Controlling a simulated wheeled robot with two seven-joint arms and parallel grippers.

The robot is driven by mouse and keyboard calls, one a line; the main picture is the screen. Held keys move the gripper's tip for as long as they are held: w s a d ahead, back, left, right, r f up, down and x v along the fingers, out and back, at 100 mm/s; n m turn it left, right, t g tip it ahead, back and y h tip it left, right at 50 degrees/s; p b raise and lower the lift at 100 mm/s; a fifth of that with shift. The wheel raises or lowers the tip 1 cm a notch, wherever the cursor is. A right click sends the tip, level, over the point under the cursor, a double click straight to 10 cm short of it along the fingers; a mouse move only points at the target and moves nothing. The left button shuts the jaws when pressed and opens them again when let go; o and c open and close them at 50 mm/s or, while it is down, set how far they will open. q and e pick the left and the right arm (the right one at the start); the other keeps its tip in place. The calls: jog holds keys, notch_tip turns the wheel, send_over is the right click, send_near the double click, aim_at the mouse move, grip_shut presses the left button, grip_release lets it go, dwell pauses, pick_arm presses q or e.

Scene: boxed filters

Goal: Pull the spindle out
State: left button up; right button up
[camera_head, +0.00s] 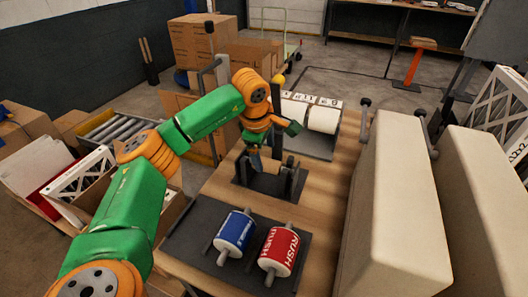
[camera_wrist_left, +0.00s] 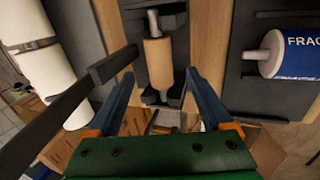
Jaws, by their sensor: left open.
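The spindle (camera_wrist_left: 153,22) is a grey rod through a brown cardboard core (camera_wrist_left: 158,62). Its lower end (camera_wrist_left: 163,96) also shows in the left wrist view. It lies across a dark stand (camera_head: 243,181) on the wooden bench, where my arm partly hides it in the head view. My left gripper (camera_wrist_left: 160,76) is open, with one finger on each side of the core's lower part. A visible gap is left on both sides. In the head view, my left wrist is above the stand. My right gripper is not in view.
A blue label roll (camera_head: 235,229) and a red label roll (camera_head: 279,250) lie on a dark tray (camera_head: 205,218) in front. White rolls (camera_head: 323,119) lie behind the stand. Tall beige blocks (camera_head: 392,190) stand at the right. A roller conveyor (camera_head: 115,128) and cartons are at the left.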

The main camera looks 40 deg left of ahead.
aim_at(267, 161)
pick_arm(q)
jog(key=p+x, duration=0.1)
jog(key=x, duration=0.3)
jog(key=shift+f, duration=0.15)
jog(key=shift+w+f, duration=0.15)
jog(key=shift+f, duration=0.25)
jog(key=shift+c, duration=0.2)
grip_shut()
jog(key=shift+r, duration=0.15)
jog(key=shift+r+p, duration=2.7)
jog(key=shift+r, duration=0.35)
